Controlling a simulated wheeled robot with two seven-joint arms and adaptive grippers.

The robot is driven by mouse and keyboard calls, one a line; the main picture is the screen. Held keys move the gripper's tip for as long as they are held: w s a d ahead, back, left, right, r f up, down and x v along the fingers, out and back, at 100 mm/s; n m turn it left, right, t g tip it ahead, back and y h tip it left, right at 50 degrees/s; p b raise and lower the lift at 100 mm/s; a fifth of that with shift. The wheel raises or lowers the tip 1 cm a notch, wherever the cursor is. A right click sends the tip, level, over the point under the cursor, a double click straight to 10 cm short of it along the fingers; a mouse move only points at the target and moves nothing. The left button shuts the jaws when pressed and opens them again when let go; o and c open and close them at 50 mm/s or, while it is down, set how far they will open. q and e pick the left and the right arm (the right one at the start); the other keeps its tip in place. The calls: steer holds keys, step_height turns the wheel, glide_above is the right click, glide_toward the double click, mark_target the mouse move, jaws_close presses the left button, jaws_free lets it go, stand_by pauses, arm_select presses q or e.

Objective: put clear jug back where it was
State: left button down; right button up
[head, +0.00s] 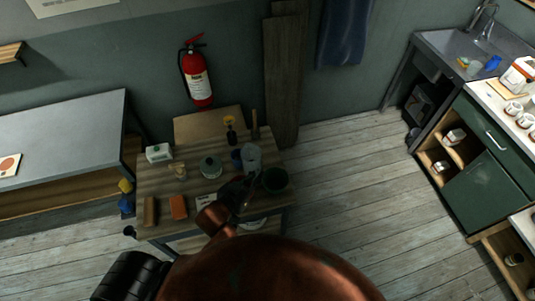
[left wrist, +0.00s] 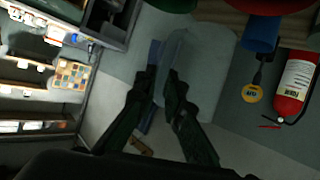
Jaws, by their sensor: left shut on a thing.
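The clear jug (head: 251,157) shows as a pale, see-through vessel over the right part of the small wooden table (head: 150,188) in the head view. My left gripper (head: 250,181) reaches over the table from below and meets its near side. In the left wrist view the jug (left wrist: 205,80) is a large translucent shape, and my left gripper's fingers (left wrist: 163,76) are closed on its edge. Whether the jug touches the table I cannot tell. My right gripper is not in view.
A dark green bowl (head: 275,180) stands close right of my gripper. A lidded jar (head: 211,167), a dark blue cup (head: 237,158), a white box (head: 158,153) and an orange block (head: 178,207) share the table. Open floor (head: 340,190) lies to the right.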

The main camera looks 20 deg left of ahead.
arm_select(q)
steer(key=shift+w+a+r+m+p, duration=0.3)
steer(key=shift+w+r+p, duration=0.2)
steer(key=shift+r+p, duration=0.2)
steer(key=shift+w, duration=0.1)
steer(key=shift+w+f+p, duration=0.15)
steer(key=shift+w+p, duration=0.1)
steer(key=shift+p, duration=0.05)
steer(key=w+d+f+p, duration=0.2)
steer(key=w+f, duration=1.1)
steer(key=shift+w, duration=0.2)
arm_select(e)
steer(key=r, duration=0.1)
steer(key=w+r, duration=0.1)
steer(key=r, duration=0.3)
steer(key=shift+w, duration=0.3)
arm_select(q)
steer(key=c, duration=2.1)
jaws_free()
steer(key=shift+o, duration=0.4)
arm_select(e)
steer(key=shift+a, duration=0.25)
